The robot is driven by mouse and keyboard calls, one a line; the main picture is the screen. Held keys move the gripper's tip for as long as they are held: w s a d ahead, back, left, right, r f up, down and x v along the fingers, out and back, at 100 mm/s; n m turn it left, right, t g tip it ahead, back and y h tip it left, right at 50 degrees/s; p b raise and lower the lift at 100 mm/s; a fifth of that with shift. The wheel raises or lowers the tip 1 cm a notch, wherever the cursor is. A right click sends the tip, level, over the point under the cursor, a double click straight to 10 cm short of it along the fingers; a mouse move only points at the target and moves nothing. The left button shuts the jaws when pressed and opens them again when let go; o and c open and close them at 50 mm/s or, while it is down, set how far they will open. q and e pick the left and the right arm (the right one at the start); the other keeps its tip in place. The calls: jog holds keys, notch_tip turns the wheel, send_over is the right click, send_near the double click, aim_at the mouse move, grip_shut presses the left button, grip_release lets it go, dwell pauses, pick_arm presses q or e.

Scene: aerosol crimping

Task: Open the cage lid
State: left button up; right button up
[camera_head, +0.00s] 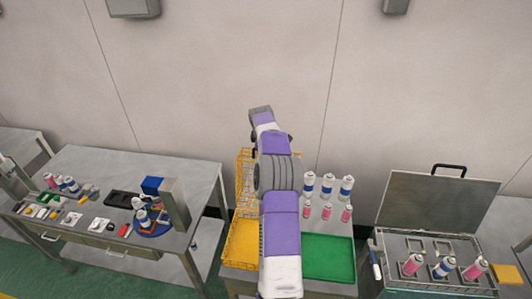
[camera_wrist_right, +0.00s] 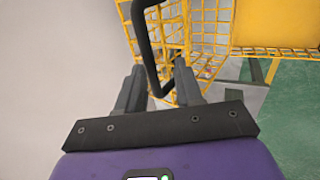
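The yellow wire cage (camera_head: 245,232) stands at the left end of the middle table, partly hidden behind my right arm. Its mesh lid (camera_head: 244,172) looks raised upright at the back in the head view. The right wrist view shows the yellow mesh (camera_wrist_right: 206,38) close ahead and a black bar handle (camera_wrist_right: 143,38). My right gripper (camera_wrist_right: 160,88) has its fingers apart, with the handle's lower end between them. I cannot tell whether the fingers touch it. My right gripper is hidden in the head view, and my left gripper is not in view.
A green tray (camera_head: 328,257) and several spray cans (camera_head: 327,187) are right of the cage. A metal box with an open lid (camera_head: 435,201) stands farther right. A cluttered workbench (camera_head: 92,170) is at left. The wall is close behind the tables.

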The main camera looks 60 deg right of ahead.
jog(key=shift+v, duration=2.2)
jog(key=shift+r, duration=0.1)
